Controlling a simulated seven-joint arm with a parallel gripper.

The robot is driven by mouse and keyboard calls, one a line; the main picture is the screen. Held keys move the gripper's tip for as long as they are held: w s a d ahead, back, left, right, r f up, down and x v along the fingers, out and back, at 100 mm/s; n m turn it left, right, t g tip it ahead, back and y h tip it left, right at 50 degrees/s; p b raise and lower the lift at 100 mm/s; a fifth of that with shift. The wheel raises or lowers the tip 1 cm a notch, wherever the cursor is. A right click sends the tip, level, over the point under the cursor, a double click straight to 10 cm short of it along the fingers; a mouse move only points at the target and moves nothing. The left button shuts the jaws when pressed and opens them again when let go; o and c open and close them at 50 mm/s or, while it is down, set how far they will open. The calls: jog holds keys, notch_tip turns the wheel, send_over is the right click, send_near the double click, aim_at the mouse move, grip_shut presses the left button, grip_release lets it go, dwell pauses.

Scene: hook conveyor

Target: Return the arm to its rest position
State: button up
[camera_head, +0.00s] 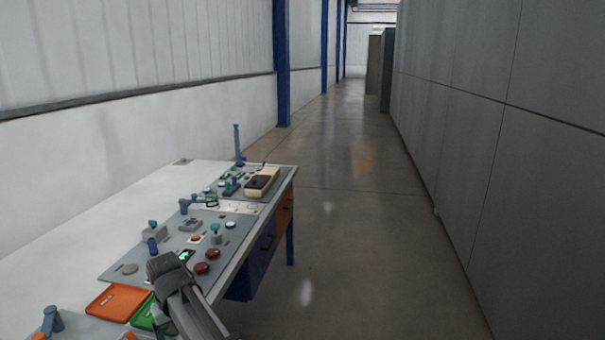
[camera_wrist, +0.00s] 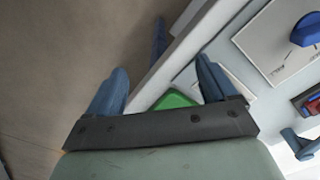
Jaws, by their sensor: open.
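My gripper (camera_wrist: 162,68) is open in the wrist view, its two blue fingers spread apart with nothing held between them. A green tray (camera_wrist: 174,99) shows behind and below the gap between the fingers, beside the white table edge. In the head view my arm comes in from the bottom, and its dark end is over the near edge of the control table (camera_head: 115,272). The fingertips are hard to make out there. The green tray also shows in the head view (camera_head: 143,319), partly hidden by my arm.
An orange tray (camera_head: 120,302) lies left of the green one. Red buttons (camera_head: 207,261), levers and a beige box (camera_head: 262,182) stand on the panel. A tall blue lever (camera_head: 238,141) rises at the far end. The floor (camera_head: 340,240) right of the table is clear up to the grey cabinets (camera_head: 480,130).

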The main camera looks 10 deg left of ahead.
jog(key=w+d+f+m, duration=0.1)
jog(key=w+d+f, duration=0.35)
jog(key=d, duration=0.45)
jog(key=w+d+f+m, duration=0.25)
jog(key=d+f, duration=0.25)
jog(key=d, duration=0.5)
jog(key=w+d+f+m, duration=0.1)
jog(key=w+d+f, duration=0.4)
jog(key=d, duration=0.4)
jog(key=s+d+f+m, duration=0.2)
jog(key=d+f, duration=0.2)
jog(key=d, duration=0.6)
jog(key=s+d+f+m, duration=0.15)
jog(key=d+f, duration=0.25)
jog(key=d, duration=0.6)
jog(key=s+d+f+m, duration=0.1)
jog(key=s+d+f, duration=0.25)
jog(key=d, duration=0.75)
jog(key=s+f+g, duration=0.3)
jog(key=s+f, duration=0.7)
jog(key=s, duration=0.4)
jog(key=s+f+g, duration=0.3)
jog(key=s+f, duration=0.8)
jog(key=s, duration=0.4)
jog(key=shift+s+a+g, duration=0.15)
jog(key=shift+a+g, duration=0.15)
jog(key=shift+g, duration=0.1)
